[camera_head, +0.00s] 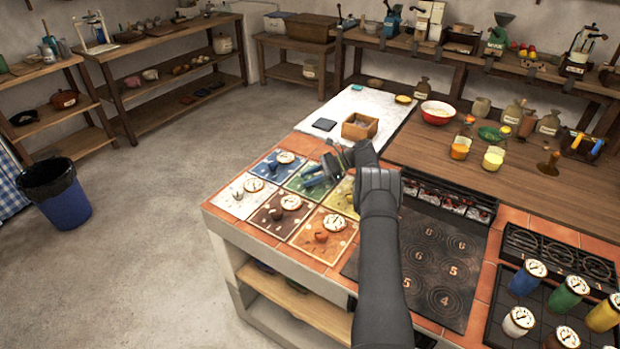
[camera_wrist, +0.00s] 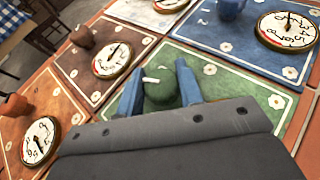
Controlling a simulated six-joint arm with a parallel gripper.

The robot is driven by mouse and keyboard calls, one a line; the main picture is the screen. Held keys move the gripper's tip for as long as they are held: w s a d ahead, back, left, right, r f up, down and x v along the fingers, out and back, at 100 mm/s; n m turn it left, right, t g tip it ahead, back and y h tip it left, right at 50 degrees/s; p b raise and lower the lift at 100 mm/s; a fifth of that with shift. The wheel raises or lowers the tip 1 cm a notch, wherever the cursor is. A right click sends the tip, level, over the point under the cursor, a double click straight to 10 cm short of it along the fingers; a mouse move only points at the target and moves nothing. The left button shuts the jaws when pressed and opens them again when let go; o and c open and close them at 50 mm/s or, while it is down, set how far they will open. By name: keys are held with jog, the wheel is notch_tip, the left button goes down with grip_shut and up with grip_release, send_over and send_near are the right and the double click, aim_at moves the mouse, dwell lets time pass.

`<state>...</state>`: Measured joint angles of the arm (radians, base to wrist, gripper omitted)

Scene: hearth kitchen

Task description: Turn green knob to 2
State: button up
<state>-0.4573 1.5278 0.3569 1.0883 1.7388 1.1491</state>
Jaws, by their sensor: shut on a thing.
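The green knob (camera_wrist: 162,90) sits on a green panel (camera_wrist: 225,85) and carries a white pointer mark on its top. My gripper (camera_wrist: 160,92) has its two blue fingers on either side of the knob, shut on it. In the head view my gripper (camera_head: 328,172) reaches down over the green panel (camera_head: 300,187), and my arm hides part of it. The green panel's own dial and the number the knob points to are not clear in these views.
Around it are a blue panel (camera_head: 270,167), a brown panel (camera_head: 270,215), an orange panel (camera_head: 312,238) and a white panel (camera_head: 236,198), with knobs and dials. A wooden box (camera_head: 360,126) stands behind on the pale counter. Cooking plates (camera_head: 425,262) lie to the right.

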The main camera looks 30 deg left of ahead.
aim_at(311, 177)
dwell(0.5)
jog(key=o, duration=1)
jog(key=shift+c, duration=0.2)
jog(key=v, duration=0.5)
jog(key=shift+w, duration=0.15)
notch_tip(311, 177, up, 7)
